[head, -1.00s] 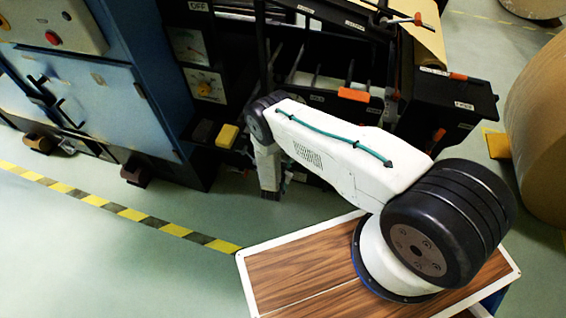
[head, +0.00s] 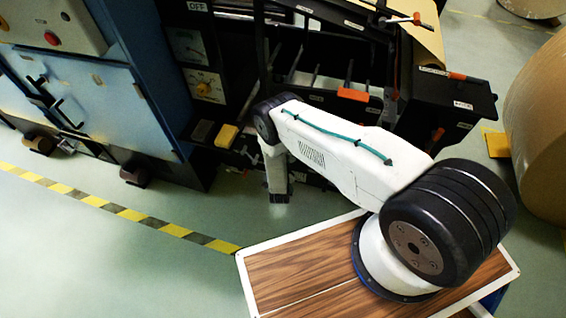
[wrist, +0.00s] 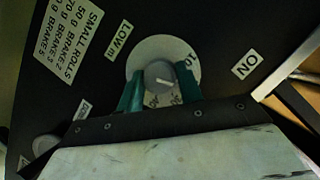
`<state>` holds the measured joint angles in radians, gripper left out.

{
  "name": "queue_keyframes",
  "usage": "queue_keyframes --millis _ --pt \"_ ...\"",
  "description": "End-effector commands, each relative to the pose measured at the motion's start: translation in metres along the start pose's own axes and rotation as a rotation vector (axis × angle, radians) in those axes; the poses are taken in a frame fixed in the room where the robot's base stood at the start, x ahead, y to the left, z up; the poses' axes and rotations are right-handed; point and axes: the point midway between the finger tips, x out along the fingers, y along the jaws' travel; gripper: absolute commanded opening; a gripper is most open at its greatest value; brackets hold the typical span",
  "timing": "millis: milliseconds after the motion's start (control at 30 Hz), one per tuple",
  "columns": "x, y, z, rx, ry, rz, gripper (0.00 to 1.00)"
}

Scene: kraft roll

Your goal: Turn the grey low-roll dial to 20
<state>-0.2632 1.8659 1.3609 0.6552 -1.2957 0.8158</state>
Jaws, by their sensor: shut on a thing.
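In the wrist view the grey low-roll dial (wrist: 157,76) sits on a round white scale plate (wrist: 149,50) on a dark panel, beside a "LOW m" label (wrist: 119,41). A 10 is readable at the plate's right; the marks below the dial are partly hidden. A pale line on the dial points to the right and slightly down, below the 10. My gripper (wrist: 160,86) has one green finger on each side of the dial and is shut on it. In the head view my forearm and wrist reach down beside the black machine; the dial and fingertips cannot be made out there.
The panel also carries a small-rolls brake label (wrist: 70,37), an ON label (wrist: 245,64) and another grey knob (wrist: 46,146) at lower left. A metal bar (wrist: 283,80) edges the right. In the head view a yellow block (head: 227,136) and a kraft roll (head: 540,130) stand nearby.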

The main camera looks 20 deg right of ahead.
Motion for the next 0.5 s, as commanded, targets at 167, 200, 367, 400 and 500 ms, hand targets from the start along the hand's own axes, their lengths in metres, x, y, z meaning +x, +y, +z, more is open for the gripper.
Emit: queue_keyframes --millis 167,200,367,400,500 --pt "0.0008 0.0030 -0.0018 0.002 0.004 0.008 0.13" --pt "0.0008 0.0030 -0.0019 0.001 0.004 0.008 0.44" --pt "0.0002 0.0015 -0.0006 0.000 0.002 0.005 0.56" --pt "0.0000 0.0009 0.0000 0.000 0.001 0.004 0.56" --pt "-0.0006 0.0002 0.0007 -0.001 0.000 0.002 0.56"
